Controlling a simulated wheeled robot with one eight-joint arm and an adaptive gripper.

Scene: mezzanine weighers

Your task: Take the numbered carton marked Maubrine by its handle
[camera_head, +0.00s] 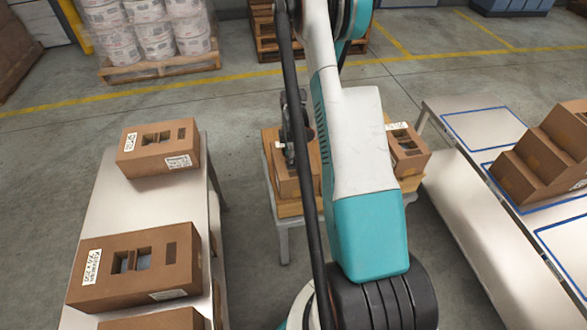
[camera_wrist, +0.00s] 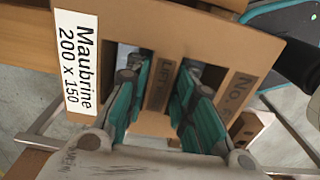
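The carton marked Maubrine 200 x 150 (camera_wrist: 135,30) fills much of the wrist view, with its white label at the left. Its handle, a strip printed "LIFT HERE" (camera_wrist: 163,85), runs between two cut-out openings. My gripper (camera_wrist: 165,70) is open, with one teal finger at each opening and the strip between them. Narrow gaps show beside the strip; how deep the fingertips reach is hard to tell. In the head view this carton (camera_head: 288,187) stands on a low wooden-topped stand, partly hidden by my arm, with my gripper (camera_head: 290,158) over it.
Another carton (camera_head: 409,160) stands on the same stand, right of my arm. The left table (camera_head: 145,210) bears several cartons, one also labelled at its left end (camera_head: 140,262). Open floor lies behind.

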